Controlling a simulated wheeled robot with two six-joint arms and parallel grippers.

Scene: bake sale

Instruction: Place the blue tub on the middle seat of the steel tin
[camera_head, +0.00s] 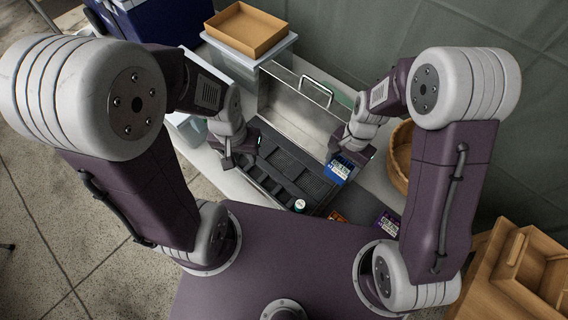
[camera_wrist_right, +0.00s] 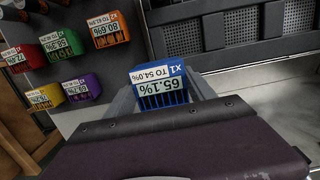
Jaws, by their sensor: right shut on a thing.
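The blue tub (camera_head: 341,169) with a white label is in my right gripper (camera_head: 345,160), at the right side of the steel tin. In the right wrist view the tub (camera_wrist_right: 160,92) sits between the two fingers of this gripper (camera_wrist_right: 165,100), its label facing the camera. The steel tin (camera_head: 305,118) stands open, its lid with a handle raised at the back. Its dark tray of seats (camera_head: 290,172) lies in front, partly hidden by my arms. My left gripper (camera_head: 228,161) hangs over the tin's left edge; its finger gap is too small to read.
An orange tub (camera_wrist_right: 110,35), green tub (camera_wrist_right: 62,46), red tub (camera_wrist_right: 18,58), purple tub (camera_wrist_right: 82,89) and yellow tub (camera_wrist_right: 45,97) stand on the table. A white-capped jar (camera_head: 299,205) is at the tray's front. A round wooden basket (camera_head: 401,155) stands right of the tin.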

